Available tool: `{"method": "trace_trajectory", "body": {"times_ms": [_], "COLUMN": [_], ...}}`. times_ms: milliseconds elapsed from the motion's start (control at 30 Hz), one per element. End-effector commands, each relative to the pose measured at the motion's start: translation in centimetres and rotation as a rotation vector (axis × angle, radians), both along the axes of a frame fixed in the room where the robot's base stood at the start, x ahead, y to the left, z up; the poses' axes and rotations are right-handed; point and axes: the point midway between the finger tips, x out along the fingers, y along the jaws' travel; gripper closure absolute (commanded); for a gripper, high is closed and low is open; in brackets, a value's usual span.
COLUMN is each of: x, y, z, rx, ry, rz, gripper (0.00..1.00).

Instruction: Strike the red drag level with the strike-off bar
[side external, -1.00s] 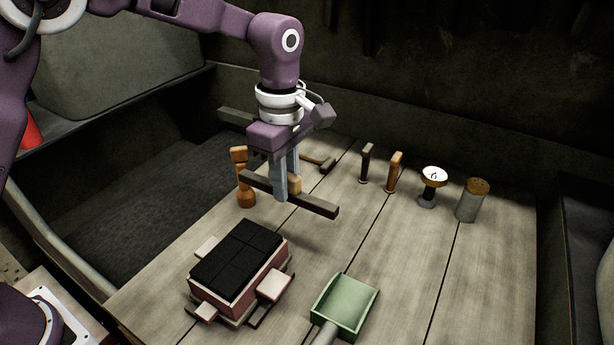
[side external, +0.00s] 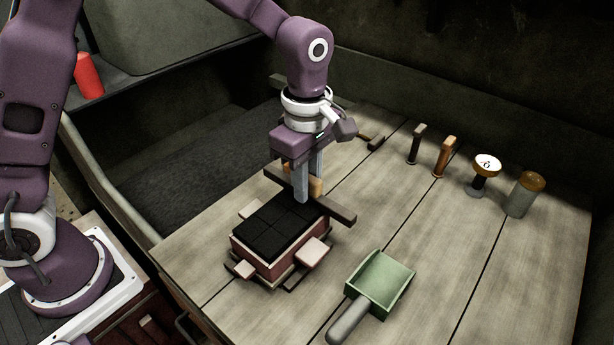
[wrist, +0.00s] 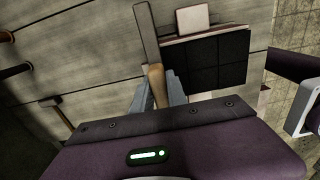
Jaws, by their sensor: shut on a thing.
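The red drag (side external: 252,258) sits on the table, filled with black sand (side external: 280,226) marked into blocks. It also shows in the wrist view, with its sand (wrist: 215,60) right of the bar. My gripper (side external: 302,194) is shut on the wooden handle (side external: 317,186) of the strike-off bar. The dark bar (side external: 338,208) lies crosswise at the drag's far edge, low over it. In the wrist view the bar (wrist: 146,35) is beside the sand. I cannot tell whether it touches the drag. My fingers hide part of the bar.
A green scoop (side external: 378,283) lies in front and right of the drag. Several tools stand along the back right, including a dial-topped tool (side external: 487,165) and a grey cylinder (side external: 525,195). A hammer-like tool (side external: 372,139) lies behind my gripper.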

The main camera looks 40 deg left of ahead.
Motion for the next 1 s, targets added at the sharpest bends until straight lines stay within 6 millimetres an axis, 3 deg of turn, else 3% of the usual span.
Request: {"method": "trace_trajectory", "body": {"times_ms": [1000], "x": [0.01], "y": [-0.02], "z": [-0.74], "rx": [0.000], "ry": [0.001], "rz": [0.000], "gripper": [1.00]}}
